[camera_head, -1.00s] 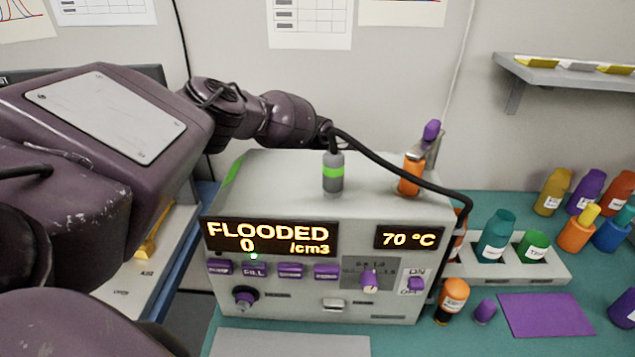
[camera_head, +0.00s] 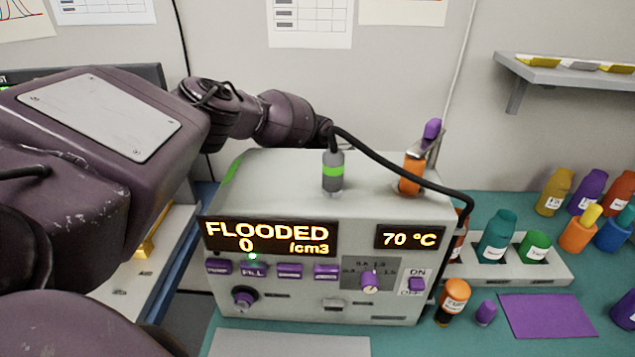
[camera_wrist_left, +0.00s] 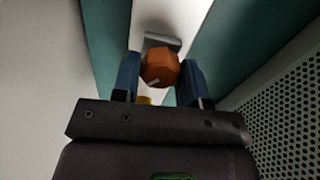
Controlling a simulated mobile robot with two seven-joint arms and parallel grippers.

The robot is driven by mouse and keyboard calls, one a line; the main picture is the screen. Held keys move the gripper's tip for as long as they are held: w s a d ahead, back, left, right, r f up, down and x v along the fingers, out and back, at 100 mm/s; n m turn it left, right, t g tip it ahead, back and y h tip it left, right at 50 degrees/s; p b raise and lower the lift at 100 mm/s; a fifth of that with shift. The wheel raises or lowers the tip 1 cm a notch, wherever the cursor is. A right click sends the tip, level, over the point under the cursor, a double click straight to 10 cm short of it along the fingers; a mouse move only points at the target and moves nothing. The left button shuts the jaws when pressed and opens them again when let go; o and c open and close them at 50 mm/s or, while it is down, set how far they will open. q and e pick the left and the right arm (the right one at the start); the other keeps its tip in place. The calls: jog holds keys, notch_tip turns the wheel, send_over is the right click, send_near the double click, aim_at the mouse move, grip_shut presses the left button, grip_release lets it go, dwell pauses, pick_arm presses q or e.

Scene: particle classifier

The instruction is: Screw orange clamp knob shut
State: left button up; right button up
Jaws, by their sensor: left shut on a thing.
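The orange clamp knob (camera_wrist_left: 160,67) shows in the left wrist view, a faceted knob with a small pale mark near its lower edge. My left gripper (camera_wrist_left: 160,80) has its two blue fingers on either side of the knob and is shut on it. A grey metal piece (camera_wrist_left: 163,41) lies just beyond the knob. In the head view my left arm reaches over behind the particle classifier (camera_head: 325,295), so the left gripper and the knob are hidden there. My right gripper is in neither view.
The classifier's display (camera_head: 270,237) reads FLOODED, 0 /cm3. A black hose runs over its top from a grey-green cylinder (camera_head: 333,175). Several bottles and a purple mat (camera_head: 546,315) are on the right-hand table.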

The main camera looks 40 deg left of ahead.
pick_arm(q)
jog(key=m, duration=0.1)
jog(key=m+b, duration=0.1)
jog(key=shift+f+m, duration=0.2)
jog(key=shift+m, duration=0.1)
jog(key=m+b, duration=0.1)
jog(key=m, duration=0.1)
jog(key=shift+m, duration=0.4)
jog(key=shift+m+b, duration=0.35)
jog(key=shift+m, duration=0.75)
jog(key=shift+r+m, duration=0.1)
jog(key=shift+m, duration=0.5)
jog(key=shift+b, duration=0.35)
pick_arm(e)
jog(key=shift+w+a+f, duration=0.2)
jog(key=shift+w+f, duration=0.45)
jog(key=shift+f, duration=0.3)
pick_arm(q)
jog(key=shift+r+m, duration=0.1)
jog(key=shift+m, duration=0.2)
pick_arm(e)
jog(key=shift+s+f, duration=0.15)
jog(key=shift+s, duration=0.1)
pick_arm(q)
jog(key=o, duration=0.9)
jog(key=shift+o, duration=0.2)
